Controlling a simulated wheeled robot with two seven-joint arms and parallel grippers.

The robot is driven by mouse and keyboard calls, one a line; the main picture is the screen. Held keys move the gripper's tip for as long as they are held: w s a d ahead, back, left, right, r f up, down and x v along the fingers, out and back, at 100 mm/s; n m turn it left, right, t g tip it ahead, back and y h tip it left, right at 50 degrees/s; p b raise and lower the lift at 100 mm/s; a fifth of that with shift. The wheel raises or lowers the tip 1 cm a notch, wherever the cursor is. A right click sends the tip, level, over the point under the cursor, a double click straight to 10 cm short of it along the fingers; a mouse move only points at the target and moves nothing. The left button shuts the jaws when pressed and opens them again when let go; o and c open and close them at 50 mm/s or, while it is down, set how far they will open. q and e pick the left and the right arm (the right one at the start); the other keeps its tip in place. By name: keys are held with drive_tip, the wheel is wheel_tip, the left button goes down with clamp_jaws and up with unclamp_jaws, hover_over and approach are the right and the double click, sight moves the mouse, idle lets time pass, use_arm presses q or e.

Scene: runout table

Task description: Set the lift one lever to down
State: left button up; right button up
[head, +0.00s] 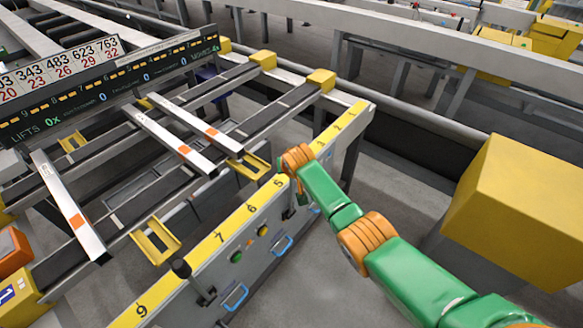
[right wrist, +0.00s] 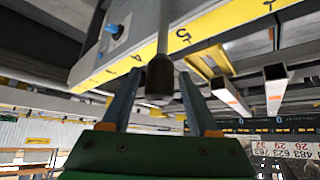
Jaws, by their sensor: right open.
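A lever's dark cylindrical knob (right wrist: 160,76) shows between the two fingers of my right gripper (right wrist: 160,85) in the right wrist view. The fingers are apart, one on each side of the knob, with visible gaps; how far the knob reaches between them in depth is hard to tell. In the head view my orange wrist (head: 297,160) covers this lever, beside the 5 on the yellow scale. A second lever with a black knob (head: 180,268) stands on the front panel near 7 to 9, its knob raised. No readable label shows which lever is lift one. My left gripper is not in view.
The yellow scale (head: 200,255) runs along the panel's top edge. Blue handles (head: 235,297) and a green button (head: 236,257) sit on the panel. Metal bars (head: 68,205) cross the table. A yellow block (head: 525,205) stands right of my arm.

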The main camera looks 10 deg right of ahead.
idle(0.3)
drive_tip(key=shift+s+r+p, duration=0.2)
drive_tip(key=shift+r+p, duration=0.15)
drive_tip(key=shift+p, duration=0.05)
drive_tip(key=p+v, duration=0.2)
drive_tip(key=v, duration=0.4)
drive_tip(key=shift+s, duration=0.1)
